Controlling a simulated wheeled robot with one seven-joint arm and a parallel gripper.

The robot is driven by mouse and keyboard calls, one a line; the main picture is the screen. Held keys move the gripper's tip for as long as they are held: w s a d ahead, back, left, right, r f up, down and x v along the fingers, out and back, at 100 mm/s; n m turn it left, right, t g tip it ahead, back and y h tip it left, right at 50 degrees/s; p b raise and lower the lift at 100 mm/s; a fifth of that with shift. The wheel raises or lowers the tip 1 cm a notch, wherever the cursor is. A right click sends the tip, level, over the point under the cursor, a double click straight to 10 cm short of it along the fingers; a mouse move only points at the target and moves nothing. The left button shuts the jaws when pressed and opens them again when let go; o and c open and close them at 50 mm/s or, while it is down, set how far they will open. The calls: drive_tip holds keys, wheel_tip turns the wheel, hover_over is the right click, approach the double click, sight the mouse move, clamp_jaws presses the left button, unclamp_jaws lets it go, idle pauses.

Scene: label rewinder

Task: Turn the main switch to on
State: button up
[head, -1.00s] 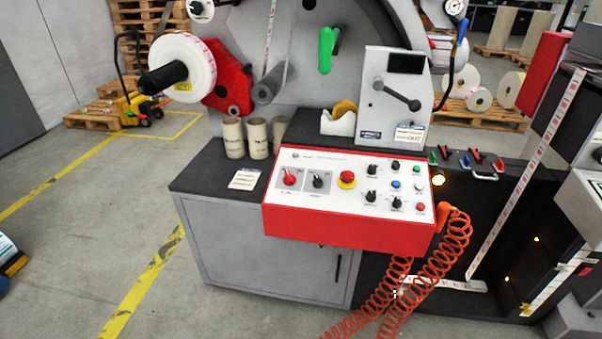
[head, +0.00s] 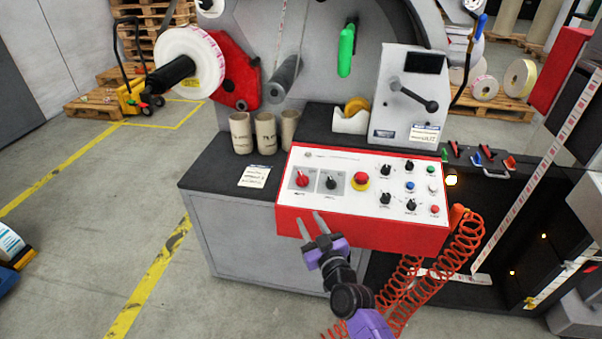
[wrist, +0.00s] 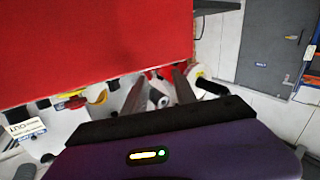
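The control panel (head: 330,205) is a red box with a white sloped face. Near the left of that face, a red rotary switch (head: 302,180) sits on a grey plate, with a black rotary switch (head: 331,183) right beside it. The small labels are too blurred to read. My gripper (head: 311,222) is in front of the panel's lower left edge, below the red switch and apart from it. Its two fingers are spread with nothing between them.
A red mushroom button (head: 361,179) and several other knobs and buttons lie right of the switches. Cardboard cores (head: 265,133) stand behind the panel. Orange coiled hoses (head: 463,240) hang at its right.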

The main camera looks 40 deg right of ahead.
approach(303, 177)
drive_tip(key=w, duration=0.2)
drive_tip(key=w+d, duration=0.1)
drive_tip(key=shift+w+f+h, duration=0.2)
drive_tip(key=shift+f+h, duration=0.05)
drive_tip(key=shift+h, duration=0.05)
drive_tip(key=shift+b+x, duration=0.85)
drive_tip(key=shift+x, duration=3.05)
drive_tip(key=shift+r, duration=0.15)
clamp_jaws()
